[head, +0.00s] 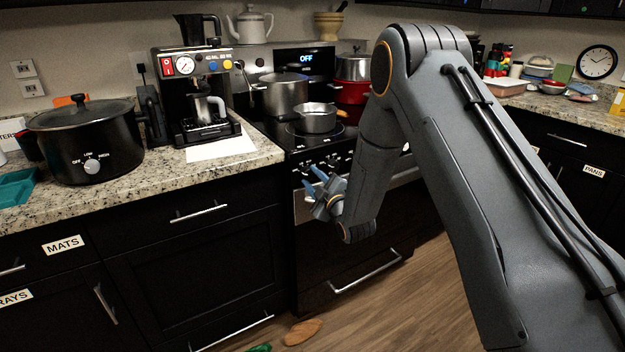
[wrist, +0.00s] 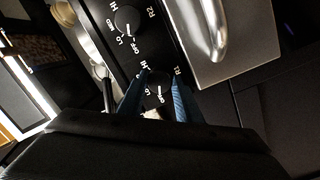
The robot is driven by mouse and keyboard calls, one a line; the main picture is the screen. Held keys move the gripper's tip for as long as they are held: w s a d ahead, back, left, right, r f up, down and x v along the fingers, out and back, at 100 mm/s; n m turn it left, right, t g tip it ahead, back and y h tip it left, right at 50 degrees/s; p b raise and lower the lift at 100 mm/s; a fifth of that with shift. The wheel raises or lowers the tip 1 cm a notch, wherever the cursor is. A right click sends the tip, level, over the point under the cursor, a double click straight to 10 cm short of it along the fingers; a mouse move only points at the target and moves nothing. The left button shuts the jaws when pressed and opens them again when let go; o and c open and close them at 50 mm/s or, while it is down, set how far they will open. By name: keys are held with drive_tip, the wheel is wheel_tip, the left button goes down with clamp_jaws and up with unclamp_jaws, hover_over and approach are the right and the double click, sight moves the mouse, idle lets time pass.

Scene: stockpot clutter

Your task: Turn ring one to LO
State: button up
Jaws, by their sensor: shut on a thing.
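The ring one knob (wrist: 152,88) is a round black knob on the stove's front panel, with a short white mark that runs up and down in the wrist view. The lettering around it is partly covered by my fingers, so I cannot tell its exact setting. My gripper (wrist: 158,92) is shut on this knob, with one blue finger on each side. In the head view my gripper (head: 318,179) is at the left part of the stove front, and the gripped knob is hard to make out there.
The R2 knob (wrist: 128,20) is close beside, its white mark towards OFF. A steel oven handle (wrist: 208,30) lies right of the knobs. A small saucepan (head: 317,120) and a stockpot (head: 284,92) stand on the cooktop. A slow cooker (head: 85,145) is on the left counter.

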drive_tip(key=shift+m, duration=0.3)
drive_tip(key=m, duration=0.3)
drive_tip(key=shift+m+g+b, duration=0.35)
drive_tip(key=shift+m+g, duration=0.25)
drive_tip(key=shift+m, duration=1.7)
drive_tip(key=o, duration=1)
drive_tip(key=shift+o, duration=0.2)
drive_tip(key=v, duration=0.7)
drive_tip(key=shift+s+d+b, duration=0.15)
drive_tip(key=shift+s+b, duration=0.25)
